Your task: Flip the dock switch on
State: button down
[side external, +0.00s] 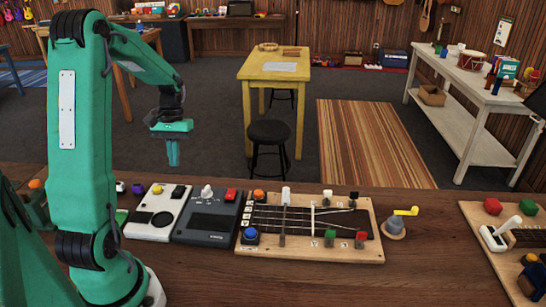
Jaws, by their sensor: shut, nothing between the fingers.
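My gripper (173,155) points down and is shut and empty, at the left, high above the far edge of the bench. A white lever on a white base (494,238) sits on another board at the right. I cannot tell which control is the dock switch.
A grey cone-shaped piece with a yellow handle (399,222) stands right of the fretboard board. Bare bench (425,255) separates it from the right board. Small coloured pieces lie at the left near my arm. A yellow table (255,67) and black stool stand beyond.

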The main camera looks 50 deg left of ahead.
aim_at(177, 192)
jog(key=x, duration=0.7)
jog(key=shift+s+d+f, duration=0.1)
jog(key=shift+f, duration=0.3)
jog(key=shift+f, duration=0.1)
jog(key=shift+s+d+f, duration=0.15)
jog(key=shift+f, duration=0.05)
jog(key=shift+w+a, duration=0.2)
jog(key=shift+w+a+r, duration=0.1)
jog(key=shift+w+a, duration=0.35)
jog(key=shift+r, duration=0.2)
